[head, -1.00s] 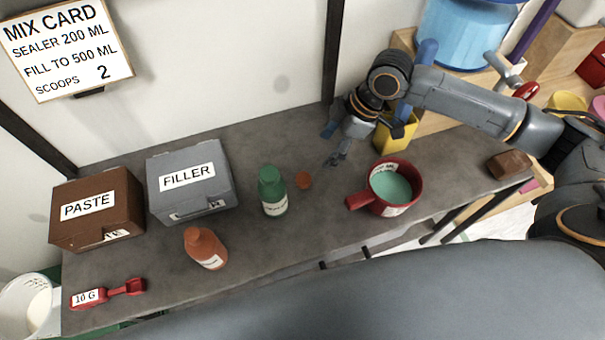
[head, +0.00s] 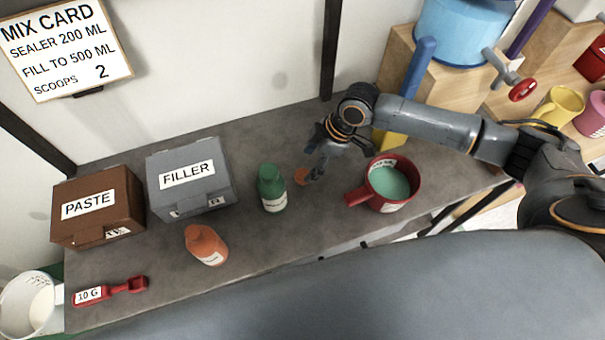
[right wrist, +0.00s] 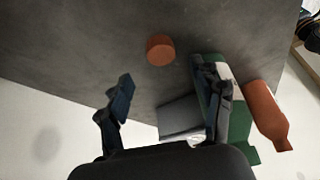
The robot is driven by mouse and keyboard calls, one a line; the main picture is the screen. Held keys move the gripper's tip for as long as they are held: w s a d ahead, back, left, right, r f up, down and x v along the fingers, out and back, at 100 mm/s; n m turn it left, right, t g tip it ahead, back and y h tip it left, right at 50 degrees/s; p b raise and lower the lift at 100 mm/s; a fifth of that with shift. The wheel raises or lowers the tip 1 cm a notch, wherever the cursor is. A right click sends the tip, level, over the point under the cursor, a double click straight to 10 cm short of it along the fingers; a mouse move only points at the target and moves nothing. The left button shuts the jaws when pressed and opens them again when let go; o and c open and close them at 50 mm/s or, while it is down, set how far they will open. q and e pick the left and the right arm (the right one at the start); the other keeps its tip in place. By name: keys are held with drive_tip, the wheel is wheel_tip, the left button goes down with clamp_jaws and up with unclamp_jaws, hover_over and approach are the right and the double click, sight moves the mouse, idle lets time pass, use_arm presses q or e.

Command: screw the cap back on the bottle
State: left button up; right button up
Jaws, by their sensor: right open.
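A small round orange cap (head: 301,175) lies on the grey bench, to the right of the green bottle. An orange bottle (head: 206,245) stands nearer the front edge, with a white label; I cannot make out its mouth. My right gripper (head: 315,162) is open and empty, close above and beside the cap, partly covering it. In the right wrist view, the cap (right wrist: 160,50) lies just beyond the gap between the open fingertips (right wrist: 165,82), apart from them. The orange bottle (right wrist: 265,115) shows there at the right, past the right finger. My left gripper is not in view.
A green bottle (head: 271,188) stands left of the cap. A red mug (head: 414,180) of green liquid stands to the right. Filler (head: 190,178) and paste (head: 97,207) boxes and a red scoop (head: 110,291) are on the left. The middle front of the bench is clear.

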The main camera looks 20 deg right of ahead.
sight(301, 175)
drive_tip(key=shift+a+f, duration=0.1)
drive_tip(key=shift+f, duration=0.1)
drive_tip(key=p+x, duration=0.1)
drive_tip(key=x, duration=0.2)
drive_tip(key=shift+s+a+f+p, duration=0.1)
drive_tip(key=shift+a+f+p, duration=0.1)
drive_tip(key=shift+f+p, duration=0.1)
drive_tip(key=shift+a+f, duration=0.2)
drive_tip(key=shift+f, duration=0.35)
drive_tip(key=shift+c, duration=0.4)
drive_tip(key=c, duration=0.8)
